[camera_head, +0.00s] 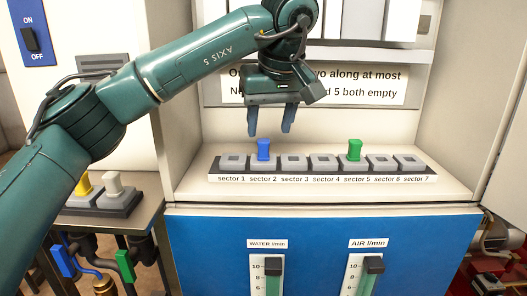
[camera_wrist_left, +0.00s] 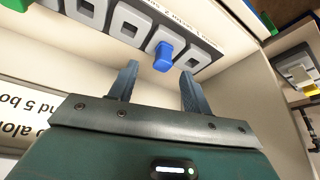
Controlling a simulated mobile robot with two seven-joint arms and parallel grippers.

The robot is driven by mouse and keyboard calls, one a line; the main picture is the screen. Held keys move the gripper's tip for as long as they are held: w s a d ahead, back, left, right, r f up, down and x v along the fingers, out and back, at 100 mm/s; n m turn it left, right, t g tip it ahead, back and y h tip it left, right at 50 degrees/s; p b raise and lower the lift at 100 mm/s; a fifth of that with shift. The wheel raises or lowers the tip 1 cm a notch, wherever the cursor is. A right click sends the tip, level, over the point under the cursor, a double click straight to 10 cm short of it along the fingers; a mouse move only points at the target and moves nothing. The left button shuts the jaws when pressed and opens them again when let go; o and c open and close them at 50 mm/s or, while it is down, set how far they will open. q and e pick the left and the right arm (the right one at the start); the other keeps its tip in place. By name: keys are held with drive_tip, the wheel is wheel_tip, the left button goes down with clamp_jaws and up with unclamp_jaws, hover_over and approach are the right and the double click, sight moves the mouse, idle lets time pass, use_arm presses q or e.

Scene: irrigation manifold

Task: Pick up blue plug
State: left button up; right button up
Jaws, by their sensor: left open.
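The blue plug (camera_head: 263,149) stands upright in the sector 2 socket of the grey socket strip (camera_head: 322,176). My left gripper (camera_head: 270,132) is open, with its fingers pointing down just above the blue plug and apart from it. In the left wrist view, the blue plug (camera_wrist_left: 163,55) shows beyond and between the fingertips of the left gripper (camera_wrist_left: 158,72), with nothing held. The green plug (camera_head: 354,150) stands in the sector 5 socket. The other sockets in the strip look empty. My right gripper is not in view.
A sign (camera_head: 370,88) on the wall behind is partly hidden by my left gripper. A side tray (camera_head: 108,205) at the left holds a yellow plug (camera_head: 83,185) and a whitish plug (camera_head: 113,183). The shelf in front of the strip is clear.

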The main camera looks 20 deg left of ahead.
sight(265, 142)
use_arm(q)
drive_tip(key=x, duration=0.5)
drive_tip(key=shift+s+a, duration=0.15)
drive_tip(key=shift+a, duration=0.05)
drive_tip(key=shift+c, duration=0.3)
drive_tip(key=c, duration=1)
